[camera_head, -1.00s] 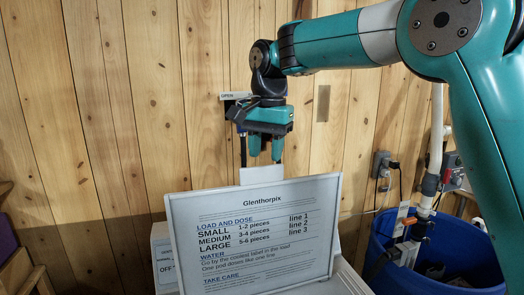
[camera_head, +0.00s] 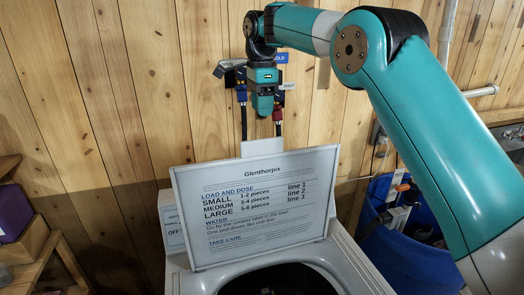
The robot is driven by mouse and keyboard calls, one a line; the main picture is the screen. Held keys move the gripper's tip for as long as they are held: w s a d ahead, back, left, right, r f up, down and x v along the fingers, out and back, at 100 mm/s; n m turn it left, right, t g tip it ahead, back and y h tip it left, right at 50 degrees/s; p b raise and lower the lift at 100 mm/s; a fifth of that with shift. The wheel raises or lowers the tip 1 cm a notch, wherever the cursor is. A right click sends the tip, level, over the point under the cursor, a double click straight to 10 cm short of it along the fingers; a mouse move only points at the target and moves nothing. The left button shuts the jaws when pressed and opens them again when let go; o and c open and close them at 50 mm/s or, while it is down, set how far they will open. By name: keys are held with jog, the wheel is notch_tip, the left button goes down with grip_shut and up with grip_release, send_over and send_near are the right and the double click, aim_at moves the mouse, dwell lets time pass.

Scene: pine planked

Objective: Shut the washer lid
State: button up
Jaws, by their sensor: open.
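The washer lid (camera_head: 258,203) stands raised at the back of the washer, its printed face with load and dose text turned toward me. Below it the white washer top (camera_head: 345,262) shows, with the dark tub opening (camera_head: 278,280) partly in view at the bottom edge. My gripper (camera_head: 264,112) hangs pointing down above and behind the lid's top edge, apart from it, near the wall. It is open and holds nothing that I can see. A pale tab (camera_head: 254,148) sticks up behind the lid's top edge.
Water taps with blue and red hose ends (camera_head: 241,93) are on the plank wall right behind my gripper. A blue bin (camera_head: 400,240) stands to the right, partly behind my arm. A wooden shelf (camera_head: 25,245) with a purple item (camera_head: 12,212) is at the left.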

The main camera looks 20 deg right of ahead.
aim_at(262, 139)
jog(key=f+b, duration=0.5)
jog(key=f, duration=0.1)
jog(key=f+b, duration=0.6)
jog(key=shift+s, duration=0.2)
jog(key=shift+r, duration=0.1)
jog(key=shift+a, duration=0.1)
grip_shut()
